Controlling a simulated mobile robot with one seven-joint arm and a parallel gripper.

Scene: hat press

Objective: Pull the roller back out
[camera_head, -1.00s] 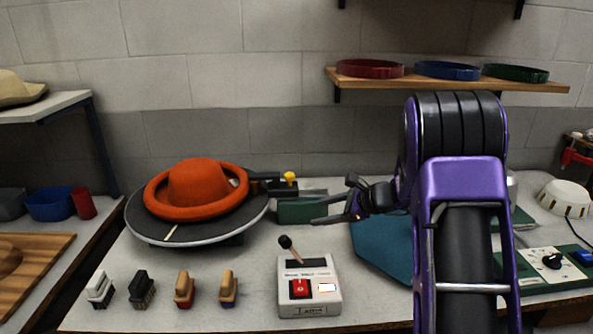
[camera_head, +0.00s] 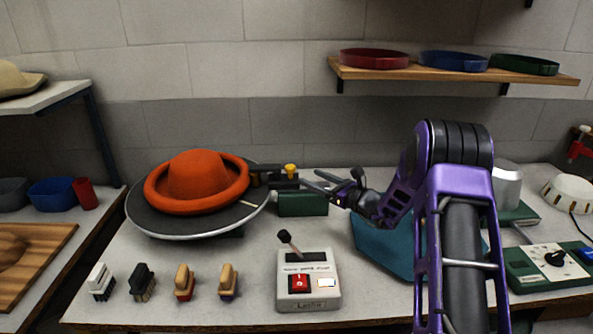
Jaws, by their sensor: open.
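The orange felt hat (camera_head: 198,178) sits crown up on the dark round turntable (camera_head: 160,225). A roller unit with a yellow knob (camera_head: 291,169) and dark arm stands on a green base (camera_head: 302,204) at the right of the hat. Its dark roller end (camera_head: 259,180) is at the right edge of the brim; whether it touches the felt I cannot tell. My gripper (camera_head: 310,178) is open and empty, reaching in from the right, with its fingertips just right of the yellow knob and above the green base.
A control box (camera_head: 308,280) with a lever and red switch stands at the front. Several brushes (camera_head: 184,283) line the front left. A teal mat (camera_head: 385,245) lies under my arm. A wooden shelf with rings (camera_head: 455,78) hangs above right. The table between brushes and turntable is clear.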

